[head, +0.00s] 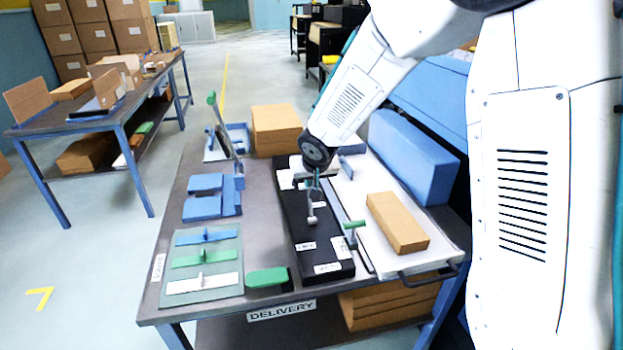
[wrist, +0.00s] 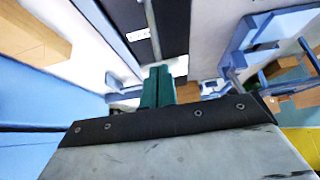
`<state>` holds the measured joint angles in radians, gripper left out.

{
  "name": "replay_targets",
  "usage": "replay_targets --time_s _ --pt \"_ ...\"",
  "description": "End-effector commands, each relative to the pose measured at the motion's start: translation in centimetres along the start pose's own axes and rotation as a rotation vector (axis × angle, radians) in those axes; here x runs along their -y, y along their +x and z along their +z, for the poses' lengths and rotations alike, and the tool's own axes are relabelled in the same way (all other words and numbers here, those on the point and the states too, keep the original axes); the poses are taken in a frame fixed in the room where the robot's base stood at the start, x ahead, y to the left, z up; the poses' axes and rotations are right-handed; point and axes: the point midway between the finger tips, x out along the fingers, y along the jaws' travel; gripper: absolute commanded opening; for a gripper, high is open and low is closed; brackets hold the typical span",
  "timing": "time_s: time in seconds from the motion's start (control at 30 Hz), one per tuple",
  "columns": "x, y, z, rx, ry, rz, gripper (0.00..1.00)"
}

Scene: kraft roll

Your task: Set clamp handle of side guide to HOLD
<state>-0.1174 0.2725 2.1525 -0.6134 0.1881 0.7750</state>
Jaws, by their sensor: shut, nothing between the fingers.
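A long black unit (head: 320,245) with white labels, probably the side guide, lies on the bench beside a white bed; its label words are too small to read surely. A grey lever with a pale round knob (head: 312,219) stands on it. A green-topped handle (head: 354,224) stands at its right edge, near the front. I cannot tell which of these is the clamp handle. My gripper (head: 315,183) points down over the black unit, close above the grey lever; contact cannot be judged. In the wrist view its teal fingers (wrist: 158,85) are together and empty.
A brown block (head: 397,222) lies on the white bed, with a long blue body (head: 413,155) behind. Left are blue blocks (head: 203,208), a green mat (head: 202,290) with several handled strips, and a green pad (head: 267,278). A brown stack (head: 275,130) stands at the back.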

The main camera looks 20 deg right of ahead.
Motion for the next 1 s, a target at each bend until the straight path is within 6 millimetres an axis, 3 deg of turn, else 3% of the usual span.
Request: replay_targets --time_s 0.23,0.47,0.73,0.87,1.0 --pt "0.0 0.2 -0.1 0.001 0.0 0.001 0.0" --pt "0.0 2.1 -1.1 0.001 0.001 0.0 0.0" --pt "-0.1 2.2 -1.3 -0.002 0.002 -0.001 0.0" --pt "-0.1 1.8 -1.4 -0.004 0.001 -0.001 0.0" --pt "0.5 -0.1 -1.6 -0.007 -0.004 -0.004 0.0"
